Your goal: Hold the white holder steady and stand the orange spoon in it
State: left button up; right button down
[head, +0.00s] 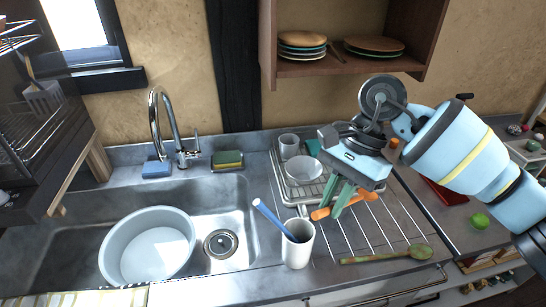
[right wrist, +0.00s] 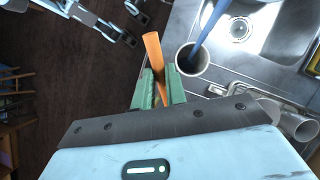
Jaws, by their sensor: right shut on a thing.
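The white holder (head: 298,247) stands upright on the counter at the sink's right edge, with a blue-handled utensil (head: 272,220) leaning in it. The holder also shows in the right wrist view (right wrist: 186,68), beside my fingers. My right gripper (head: 342,200) has its green fingers shut on the orange spoon (head: 322,213), to the right of the holder. In the right wrist view the spoon (right wrist: 153,48) sticks out between the fingers, apart from the holder's mouth. The gripper partly hides the spoon.
A green-brown spoon (head: 388,255) lies on the ribbed drainboard. Behind it, a dish rack (head: 290,190) holds a bowl (head: 304,169) and a cup (head: 289,147). The sink at left holds a large white basin (head: 148,247). A green lime (head: 480,220) lies at right.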

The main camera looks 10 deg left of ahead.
jog(key=a+r+m+t+y, duration=0.1)
jog(key=a+r+m+t, duration=0.1)
jog(key=a+r+m, duration=0.4)
jog(key=a+r, duration=0.1)
jog(key=a, duration=0.4)
jog(key=shift+w+a+r+b, duration=0.3)
jog(key=shift+w+b, duration=0.05)
